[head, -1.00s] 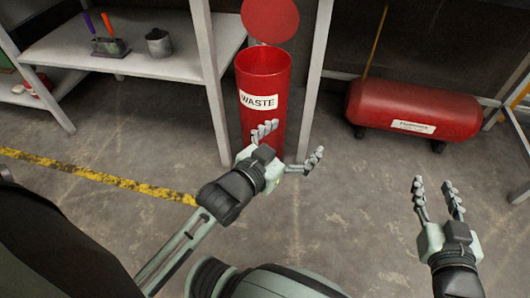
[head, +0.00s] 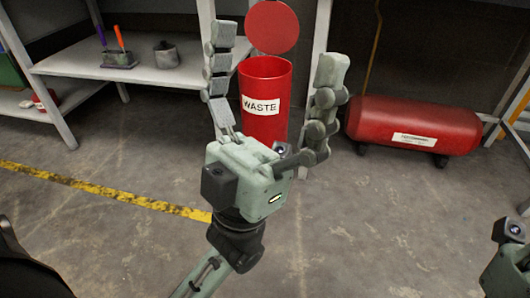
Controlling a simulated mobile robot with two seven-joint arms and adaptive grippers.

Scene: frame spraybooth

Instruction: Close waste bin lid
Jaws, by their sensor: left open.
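The red waste bin (head: 265,92) with a white WASTE label stands on the floor between shelf posts. Its round red lid (head: 271,27) is raised upright behind the opening, so the bin is open. My left gripper (head: 275,72) is open and empty, raised in front of the bin, with its fingers spread to either side of the bin in the picture. It hides the bin's lower part. I cannot tell its exact distance from the bin. My right gripper is only partly in frame at the right edge; its body shows but its fingers do not.
A red tank (head: 415,122) lies on the floor to the right of the bin. A shelf (head: 140,68) at left holds a metal pot (head: 166,54) and a tool holder (head: 118,61). A yellow floor stripe (head: 100,190) runs at left. The floor in front is clear.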

